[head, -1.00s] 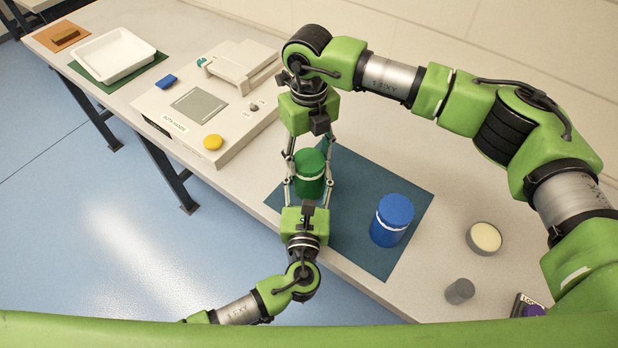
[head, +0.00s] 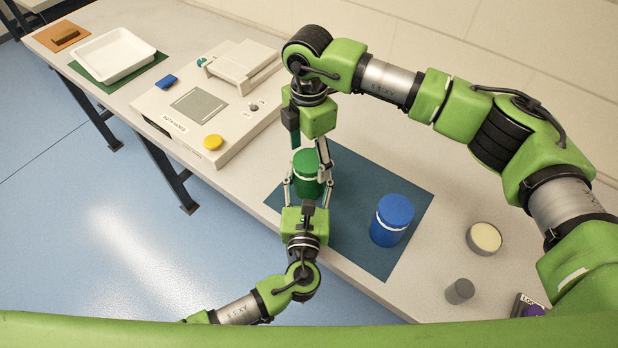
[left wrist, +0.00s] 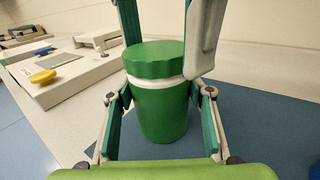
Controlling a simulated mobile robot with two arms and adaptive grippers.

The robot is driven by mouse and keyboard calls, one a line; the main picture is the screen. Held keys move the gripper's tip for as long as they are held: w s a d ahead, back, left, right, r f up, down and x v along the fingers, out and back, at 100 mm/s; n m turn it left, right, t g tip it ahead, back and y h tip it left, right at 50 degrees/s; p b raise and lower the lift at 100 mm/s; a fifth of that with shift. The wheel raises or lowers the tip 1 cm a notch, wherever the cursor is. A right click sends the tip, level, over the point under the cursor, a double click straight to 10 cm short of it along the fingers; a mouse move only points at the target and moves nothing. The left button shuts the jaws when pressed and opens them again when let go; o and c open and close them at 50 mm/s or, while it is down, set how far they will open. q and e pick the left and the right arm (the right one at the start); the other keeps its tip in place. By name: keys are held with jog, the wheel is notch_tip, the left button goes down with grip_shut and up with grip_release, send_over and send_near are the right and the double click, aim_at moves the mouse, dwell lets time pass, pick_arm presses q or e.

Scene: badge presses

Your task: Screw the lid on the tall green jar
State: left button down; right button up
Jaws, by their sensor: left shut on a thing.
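The tall green jar (head: 308,184) stands upright on a dark blue mat (head: 372,245). Its ribbed green lid (head: 304,160) sits on top, with a white band just below. In the left wrist view the jar (left wrist: 163,110) and lid (left wrist: 153,58) are level and centred. My left gripper (head: 306,188) is shut on the jar's body from the near side, a finger on each side. My right gripper (head: 311,158) points down over the jar, its fingers on opposite sides of the lid. I cannot tell whether both touch it.
A blue jar (head: 392,220) stands on the mat to the right. A round tin (head: 484,238) and a grey cylinder (head: 460,291) are further right. A press (head: 200,105) with a yellow button (head: 213,142) and a white tray (head: 113,55) are to the left.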

jog(key=shift+r, duration=0.1)
notch_tip(320, 180, up, 12)
dwell(0.6)
pick_arm(q)
jog(key=c, duration=1)
grip_release()
jog(key=shift+o, duration=0.2)
jog(key=s, duration=1.2)
jog(key=shift+a, duration=0.35)
pick_arm(e)
jog(key=shift+a, duration=0.1)
